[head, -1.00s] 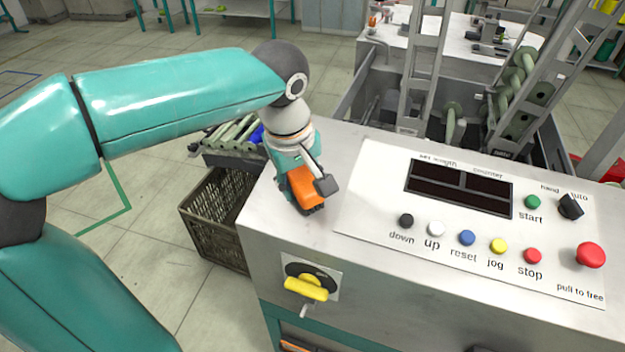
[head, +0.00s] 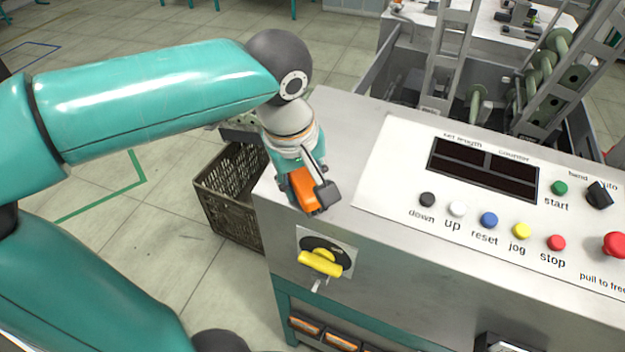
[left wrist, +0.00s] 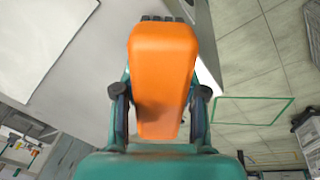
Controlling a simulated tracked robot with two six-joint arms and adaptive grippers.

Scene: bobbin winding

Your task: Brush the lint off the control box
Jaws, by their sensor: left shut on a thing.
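The control box (head: 400,258) is a grey metal cabinet with a sloped top and a white button panel (head: 385,170). My left gripper (head: 314,184) is shut on an orange brush (head: 304,190), over the left end of the top, left of the panel and close to the front edge. In the left wrist view the brush (left wrist: 162,75) sits between the two dark fingers, with dark bristles at its far end. I cannot tell whether the bristles touch the surface. I cannot make out any lint. My right gripper is not in view.
A yellow rotary switch (head: 320,263) sticks out of the front face below the brush. Coloured buttons (head: 489,220) and a red stop knob (head: 615,244) stand up from the panel. A brown crate (head: 228,200) stands on the floor to the left. Machine frames rise behind.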

